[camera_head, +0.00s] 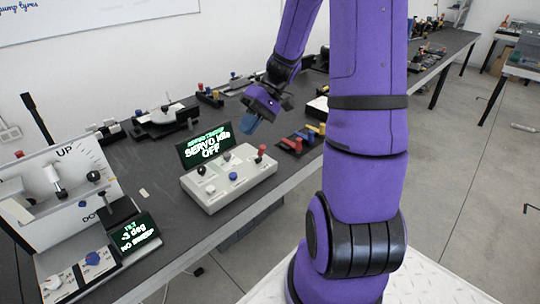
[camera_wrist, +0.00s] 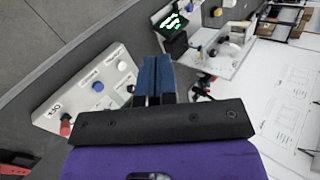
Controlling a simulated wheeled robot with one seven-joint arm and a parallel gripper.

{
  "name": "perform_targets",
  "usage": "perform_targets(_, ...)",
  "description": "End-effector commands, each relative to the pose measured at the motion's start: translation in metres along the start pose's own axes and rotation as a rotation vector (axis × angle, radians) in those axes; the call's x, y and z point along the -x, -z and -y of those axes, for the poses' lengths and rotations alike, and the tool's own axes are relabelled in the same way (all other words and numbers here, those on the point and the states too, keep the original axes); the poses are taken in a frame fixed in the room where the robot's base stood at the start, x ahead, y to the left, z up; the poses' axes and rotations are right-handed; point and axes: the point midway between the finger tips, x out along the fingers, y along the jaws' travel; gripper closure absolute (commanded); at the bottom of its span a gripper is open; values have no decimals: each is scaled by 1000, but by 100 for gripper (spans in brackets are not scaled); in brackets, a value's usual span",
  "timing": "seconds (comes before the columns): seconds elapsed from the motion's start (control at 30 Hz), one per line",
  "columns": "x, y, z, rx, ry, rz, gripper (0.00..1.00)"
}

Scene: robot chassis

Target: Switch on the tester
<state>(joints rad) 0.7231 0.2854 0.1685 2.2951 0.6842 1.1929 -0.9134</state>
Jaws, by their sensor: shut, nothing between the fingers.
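The tester is a light grey box (camera_head: 240,188) on the dark bench in the head view. Its tilted black screen (camera_head: 207,144) shows green and white text that includes "SERVO" and "OFF". A red-topped switch (camera_head: 262,151) stands near its right end, with a blue button (camera_head: 233,176) and black knobs on its top. In the wrist view the tester (camera_wrist: 82,113) lies left of the fingers, with the red switch (camera_wrist: 66,127) and blue button (camera_wrist: 98,86) visible. My gripper (camera_head: 246,128) has blue fingers, shut and empty, above and behind the tester, apart from it. The fingers also show in the wrist view (camera_wrist: 155,72).
A white panel marked "UP" (camera_head: 70,165) with a lever and a second small screen (camera_head: 135,235) stands at the left. Red, yellow and blue parts (camera_head: 303,137) lie right of the tester. Other devices (camera_head: 165,115) line the bench's back.

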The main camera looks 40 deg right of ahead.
Motion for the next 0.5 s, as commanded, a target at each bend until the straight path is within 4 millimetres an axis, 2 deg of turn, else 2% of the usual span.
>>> perform_targets(0.03,-1,4,-11,-11,41,-9,100)
perform_targets(0.5,-3,32,-102,-32,399,-206,100)
